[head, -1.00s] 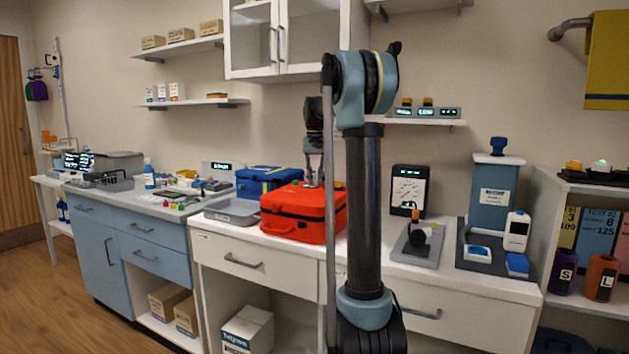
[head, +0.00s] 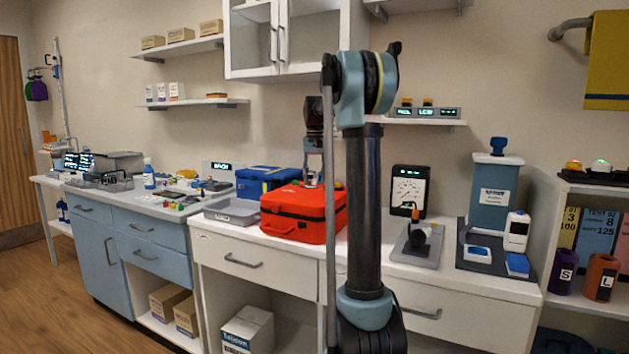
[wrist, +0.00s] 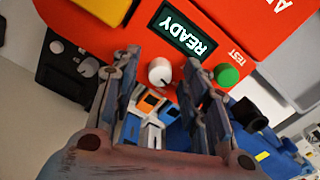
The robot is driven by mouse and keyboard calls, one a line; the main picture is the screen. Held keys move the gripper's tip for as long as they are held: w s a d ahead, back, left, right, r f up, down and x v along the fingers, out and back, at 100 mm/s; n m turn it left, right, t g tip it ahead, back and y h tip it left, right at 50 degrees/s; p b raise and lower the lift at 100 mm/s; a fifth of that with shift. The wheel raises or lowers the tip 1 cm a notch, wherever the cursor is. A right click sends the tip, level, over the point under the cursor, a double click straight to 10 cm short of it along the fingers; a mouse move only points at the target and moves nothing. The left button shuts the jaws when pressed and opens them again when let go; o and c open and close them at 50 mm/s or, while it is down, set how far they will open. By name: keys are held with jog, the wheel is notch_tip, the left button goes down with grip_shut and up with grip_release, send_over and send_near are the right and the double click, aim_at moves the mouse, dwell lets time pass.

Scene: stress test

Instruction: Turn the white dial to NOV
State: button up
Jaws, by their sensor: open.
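A small white dial (wrist: 160,72) sits on the edge of a red unit beside a lit READY display (wrist: 183,30). No month marks are readable on it. My gripper (wrist: 161,62) is open, with one finger on each side of the dial in the picture; I cannot tell whether either finger touches it. In the head view my gripper (head: 313,178) points down over the red case (head: 293,219), and the dial cannot be made out there.
A green TEST button (wrist: 228,77) lies close to the right finger. A black panel with small knobs (wrist: 87,67) is at the left. A blue case (head: 262,180) and a grey tray (head: 232,211) stand beside the red case.

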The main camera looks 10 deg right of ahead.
jog(key=shift+w+r, duration=0.1)
jog(key=shift+r, duration=3.5)
